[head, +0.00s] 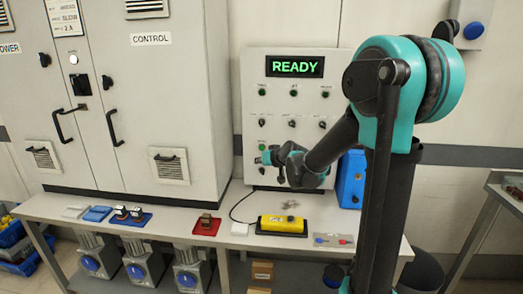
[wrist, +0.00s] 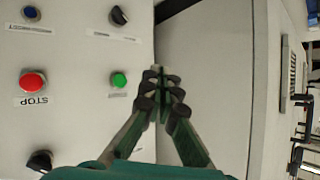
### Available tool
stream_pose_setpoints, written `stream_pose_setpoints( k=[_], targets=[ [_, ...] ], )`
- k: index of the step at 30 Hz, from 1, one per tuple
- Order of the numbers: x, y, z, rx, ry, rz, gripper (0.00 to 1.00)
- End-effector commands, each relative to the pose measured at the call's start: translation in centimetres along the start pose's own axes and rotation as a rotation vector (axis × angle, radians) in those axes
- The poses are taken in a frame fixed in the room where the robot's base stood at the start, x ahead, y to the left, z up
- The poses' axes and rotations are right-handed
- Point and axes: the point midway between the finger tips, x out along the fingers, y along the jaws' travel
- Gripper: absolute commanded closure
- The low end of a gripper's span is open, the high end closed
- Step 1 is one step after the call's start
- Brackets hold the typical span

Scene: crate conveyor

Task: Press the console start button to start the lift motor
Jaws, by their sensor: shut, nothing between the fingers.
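The console (head: 285,83) is a pale upright panel with knobs and small buttons, and its display (head: 295,67) reads READY in green. In the wrist view a green button (wrist: 119,80) sits beside a red button (wrist: 33,82) labelled STOP; the green button's label is too small to read. My gripper (wrist: 160,78) is shut and empty. In the wrist view its fingertips lie just to the right of the green button, over the panel's edge, apart from the button. In the head view my gripper (head: 267,157) is at the console's lower left; the arm hides part of the lower panel.
A bench (head: 180,232) runs below the console. It carries a yellow control box (head: 282,224) with a black cable, a red tray (head: 206,226) and a blue box (head: 350,178). A tall cabinet (head: 185,90) labelled CONTROL stands close to the console's left.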

Motion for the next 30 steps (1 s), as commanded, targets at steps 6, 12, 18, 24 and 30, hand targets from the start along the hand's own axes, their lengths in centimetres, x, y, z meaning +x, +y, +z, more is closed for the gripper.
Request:
stream_pose_setpoints(
  k=[6, 12, 18, 24, 30],
  targets=[
    [0.4, 0.3, -0.3, 0.000, -0.001, 0.001, 1.00],
    [1.9, 1.4, -1.3, 0.000, -0.001, 0.002, 1.00],
    [3.7, 2.8, -2.7, 0.000, -0.001, 0.001, 1.00],
    [5.2, 3.9, -3.8, 0.001, -0.001, 0.001, 1.00],
    [6.0, 4.4, -4.3, 0.000, -0.001, 0.001, 1.00]
  ],
)
